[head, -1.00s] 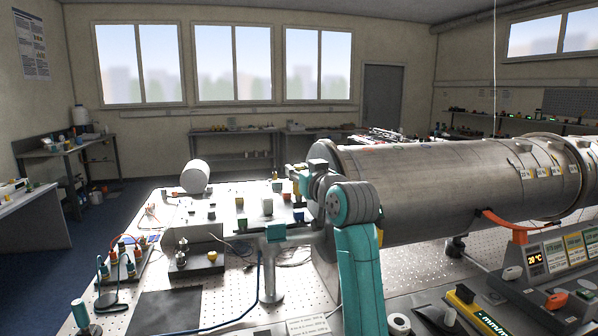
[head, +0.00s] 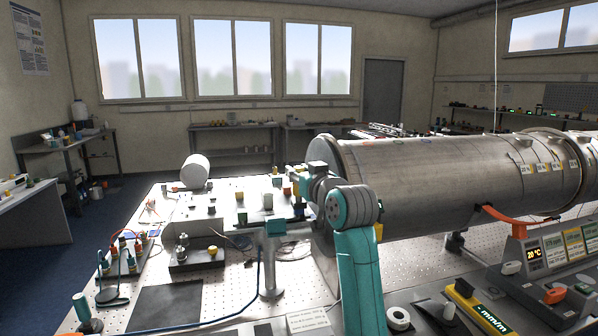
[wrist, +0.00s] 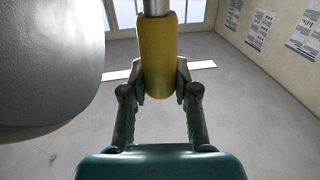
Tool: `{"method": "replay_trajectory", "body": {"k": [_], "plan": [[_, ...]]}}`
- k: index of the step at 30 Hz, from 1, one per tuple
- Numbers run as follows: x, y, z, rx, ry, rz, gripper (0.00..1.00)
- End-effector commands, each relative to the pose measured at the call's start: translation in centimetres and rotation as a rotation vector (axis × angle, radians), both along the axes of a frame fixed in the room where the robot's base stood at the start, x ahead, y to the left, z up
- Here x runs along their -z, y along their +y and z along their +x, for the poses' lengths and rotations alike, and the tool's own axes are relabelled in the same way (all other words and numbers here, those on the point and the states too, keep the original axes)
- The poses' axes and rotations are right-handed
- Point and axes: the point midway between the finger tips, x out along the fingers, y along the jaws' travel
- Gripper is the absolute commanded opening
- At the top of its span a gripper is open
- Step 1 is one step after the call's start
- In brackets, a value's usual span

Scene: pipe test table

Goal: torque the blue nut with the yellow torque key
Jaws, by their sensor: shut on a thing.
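The yellow torque key (wrist: 157,50) stands between my gripper's fingers in the wrist view, with a bare metal shaft above its yellow handle. My gripper (wrist: 160,88) is shut on the handle. In the head view my gripper (head: 297,178) is beside the near end of the big steel pipe, above the table's fittings. There the key is small and partly hidden by the arm. A small dark blue block (head: 298,212) below my gripper may be the blue nut; its shape is too small to tell, and I cannot tell whether the key touches it.
The large steel pipe (head: 450,180) fills the table's right side, close to my arm. Green (head: 242,218) and pale (head: 268,201) blocks stand left of my gripper. A dark tray (head: 195,260) sits on the perforated table. Nearer the front, a dark mat (head: 165,308) lies clear.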

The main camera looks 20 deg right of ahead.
Motion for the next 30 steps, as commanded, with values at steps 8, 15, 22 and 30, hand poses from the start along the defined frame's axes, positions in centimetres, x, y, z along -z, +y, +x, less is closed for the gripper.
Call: {"method": "replay_trajectory", "body": {"k": [8, 15, 22, 30], "plan": [[0.44, 0.01, -0.02, 0.000, -0.001, 0.000, 0.26], [0.40, 0.01, -0.02, 0.000, -0.001, 0.000, 0.00], [0.51, 0.10, -0.02, 0.062, 0.000, -0.001, 0.00], [0.50, 0.02, -0.02, 0.071, 0.000, 0.000, 0.00]]}}
